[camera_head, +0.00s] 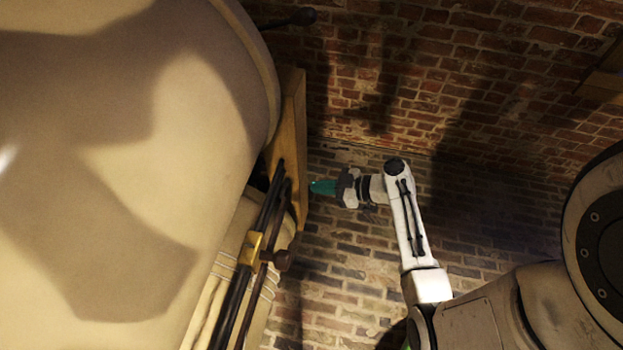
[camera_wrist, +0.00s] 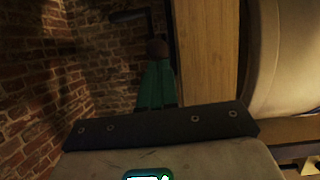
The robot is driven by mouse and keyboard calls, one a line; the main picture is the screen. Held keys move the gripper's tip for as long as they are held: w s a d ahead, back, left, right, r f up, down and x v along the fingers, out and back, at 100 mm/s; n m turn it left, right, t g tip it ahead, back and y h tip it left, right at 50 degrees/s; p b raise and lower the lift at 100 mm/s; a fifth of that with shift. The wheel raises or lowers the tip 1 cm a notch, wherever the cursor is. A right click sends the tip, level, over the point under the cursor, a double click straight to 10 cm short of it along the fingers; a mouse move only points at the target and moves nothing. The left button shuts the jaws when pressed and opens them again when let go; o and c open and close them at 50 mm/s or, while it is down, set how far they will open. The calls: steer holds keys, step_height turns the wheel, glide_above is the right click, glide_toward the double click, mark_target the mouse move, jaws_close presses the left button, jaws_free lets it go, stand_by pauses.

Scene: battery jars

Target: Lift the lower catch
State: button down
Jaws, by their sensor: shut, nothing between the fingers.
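My gripper (camera_head: 322,187) is shut and empty, its teal fingers pointing left close to the edge of an upright wooden board (camera_head: 294,130). In the wrist view the closed fingers (camera_wrist: 156,85) have a brown round knob (camera_wrist: 157,48) at or just beyond their tips; I cannot tell whether they touch. In the head view a brown knob (camera_head: 283,260) on a brass fitting (camera_head: 250,248) sits on dark rods below the gripper. A dark handle (camera_head: 292,19) sticks out near the top. I cannot tell which part is the lower catch.
A large beige rounded body (camera_head: 120,150) fills the left of the head view, with the board along its right edge; the board also shows in the wrist view (camera_wrist: 207,50). A brick wall (camera_head: 460,60) stands behind. The space right of the board is open around my arm.

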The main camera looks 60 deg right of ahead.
steer(key=shift+f+b, duration=0.8)
steer(key=shift+b, duration=0.25)
